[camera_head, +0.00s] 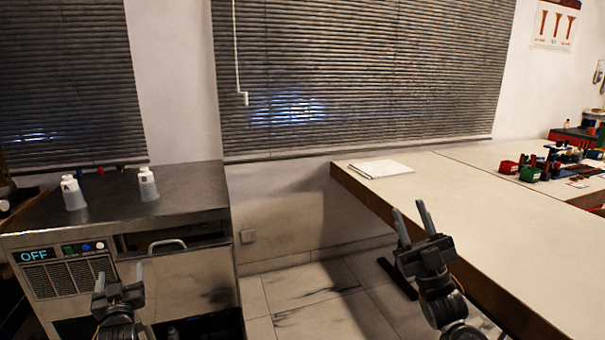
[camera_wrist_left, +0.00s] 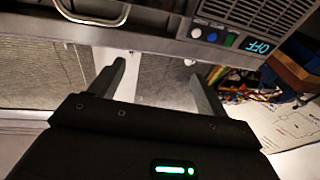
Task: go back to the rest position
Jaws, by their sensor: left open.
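My left gripper (camera_head: 120,274) is at the lower left of the head view, in front of the steel cabinet (camera_head: 120,200). Its two fingers stand apart with nothing between them. They also show apart in the left wrist view (camera_wrist_left: 157,75), with the cabinet's front beyond. My right gripper (camera_head: 411,210) points up beside the left edge of the long pale table (camera_head: 480,215). Its fingers are apart and empty. Neither gripper visibly touches anything.
Two white bottles (camera_head: 73,194) (camera_head: 148,186) stand on the cabinet. Its display (camera_head: 37,255) reads OFF, and a handle (camera_head: 167,244) is on its front. Papers (camera_head: 381,169) lie on the table, with several coloured parts (camera_head: 530,169) far right. Tiled floor (camera_head: 310,295) lies between cabinet and table.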

